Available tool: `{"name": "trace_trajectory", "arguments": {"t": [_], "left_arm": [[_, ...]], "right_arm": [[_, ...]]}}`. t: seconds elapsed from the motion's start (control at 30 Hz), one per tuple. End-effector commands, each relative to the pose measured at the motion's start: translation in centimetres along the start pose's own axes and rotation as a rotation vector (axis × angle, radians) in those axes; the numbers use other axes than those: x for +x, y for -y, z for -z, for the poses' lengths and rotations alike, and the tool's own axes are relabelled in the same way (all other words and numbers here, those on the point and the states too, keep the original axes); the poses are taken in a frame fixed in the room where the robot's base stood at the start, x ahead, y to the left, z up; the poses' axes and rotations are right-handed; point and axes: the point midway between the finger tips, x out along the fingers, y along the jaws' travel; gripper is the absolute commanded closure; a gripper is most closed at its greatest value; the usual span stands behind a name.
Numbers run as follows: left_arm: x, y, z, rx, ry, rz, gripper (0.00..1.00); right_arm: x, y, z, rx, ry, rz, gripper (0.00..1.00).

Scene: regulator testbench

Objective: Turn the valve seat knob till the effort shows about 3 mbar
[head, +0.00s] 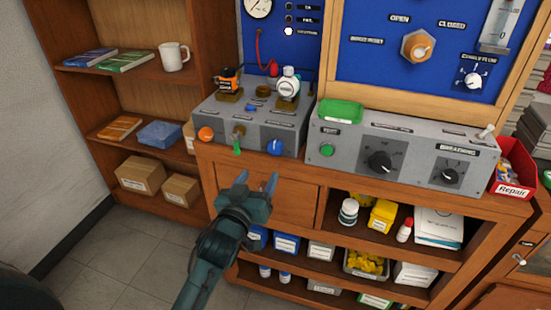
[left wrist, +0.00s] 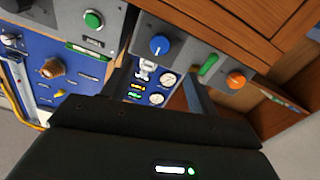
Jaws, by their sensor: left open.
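My left gripper (head: 256,182) is open and empty, in front of the cabinet, below the front of a small grey test box (head: 255,132). That box carries an orange knob (head: 206,134), a green lever (head: 237,140) and a blue knob (head: 274,147). In the left wrist view the blue knob (left wrist: 158,45) appears beyond and between the open fingers, not touched. The green lever (left wrist: 208,65) and orange knob (left wrist: 237,81) show to its right. The labels are too small to tell which is the valve seat knob. A gauge (head: 258,7) is partly cut off at the top; its reading is not legible. My right gripper is not in view.
A grey breathing unit (head: 400,155) with black dials and a green button (head: 327,150) stands right of the test box. A green tray (head: 341,112) lies on it. A red repair bin (head: 514,168) is at the right end. Floor space left of the cabinet is clear.

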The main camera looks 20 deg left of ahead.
Motion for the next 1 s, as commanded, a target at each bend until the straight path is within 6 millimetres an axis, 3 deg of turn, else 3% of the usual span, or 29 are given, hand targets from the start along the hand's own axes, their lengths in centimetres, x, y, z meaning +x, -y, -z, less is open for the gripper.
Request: {"name": "trace_trajectory", "arguments": {"t": [0.3,0.5,0.97,1.0], "left_arm": [[6.9,0.0,0.0,0.002,-0.001,0.0,0.41],[9.7,0.0,0.0,0.003,0.0,0.0,0.41],[10.7,0.0,-0.1,0.001,0.001,0.0,0.41],[10.7,0.0,-0.1,0.001,0.001,0.0,0.44]], "right_arm": [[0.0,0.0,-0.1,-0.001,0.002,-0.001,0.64],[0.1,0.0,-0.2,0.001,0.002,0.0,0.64],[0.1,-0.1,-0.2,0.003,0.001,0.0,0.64],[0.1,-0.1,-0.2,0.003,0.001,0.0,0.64]]}}
